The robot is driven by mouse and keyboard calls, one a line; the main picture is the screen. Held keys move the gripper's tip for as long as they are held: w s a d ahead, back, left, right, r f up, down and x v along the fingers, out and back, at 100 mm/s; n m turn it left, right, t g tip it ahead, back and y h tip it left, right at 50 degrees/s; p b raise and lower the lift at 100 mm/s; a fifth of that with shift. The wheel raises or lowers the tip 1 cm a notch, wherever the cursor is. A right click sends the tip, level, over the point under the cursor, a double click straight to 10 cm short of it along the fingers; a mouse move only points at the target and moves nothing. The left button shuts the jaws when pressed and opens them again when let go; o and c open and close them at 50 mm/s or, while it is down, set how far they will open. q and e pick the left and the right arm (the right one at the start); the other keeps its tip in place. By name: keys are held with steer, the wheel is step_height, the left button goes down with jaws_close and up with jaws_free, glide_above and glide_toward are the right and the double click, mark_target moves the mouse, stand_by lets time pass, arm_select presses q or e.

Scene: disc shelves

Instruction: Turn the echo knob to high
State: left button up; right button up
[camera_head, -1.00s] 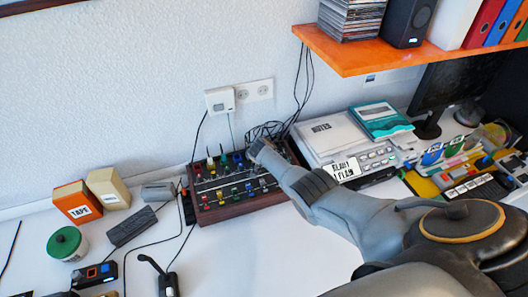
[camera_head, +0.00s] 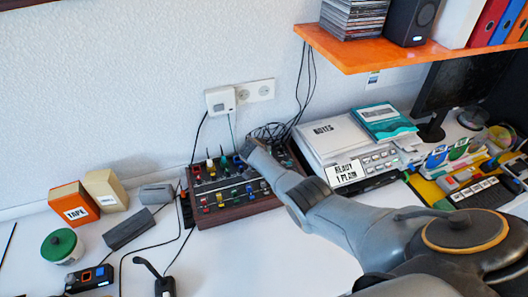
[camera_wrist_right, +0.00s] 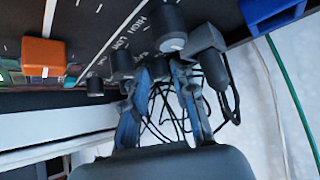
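The mixer-like control box (camera_head: 228,211), with wooden sides and several coloured knobs, stands against the wall. My right gripper (camera_head: 249,150) is over its far right part. In the right wrist view, my right gripper (camera_wrist_right: 162,68) has its two fingers apart, with tips close to the panel's dark knobs. A large black knob (camera_wrist_right: 170,28) is just beyond the tips, and a smaller black knob (camera_wrist_right: 122,63) is beside the left finger. Printed text reads HIGH and LOW; I cannot read an echo label. Whether a knob sits between the tips is unclear. My left gripper is not in view.
Black cables (camera_head: 270,130) hang behind the box and show between the fingers. A grey machine (camera_head: 345,155) stands close on the right. An orange shelf (camera_head: 365,52) overhangs at upper right. The white table (camera_head: 235,260) is clear in front.

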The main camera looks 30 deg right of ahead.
steer(key=shift+r, duration=0.1)
steer(key=shift+s+a+r, duration=0.25)
steer(key=shift+a+r, duration=0.15)
steer(key=shift+r, duration=0.1)
steer(key=v, duration=1)
steer(key=shift+s, duration=0.2)
steer(key=shift+a, duration=0.2)
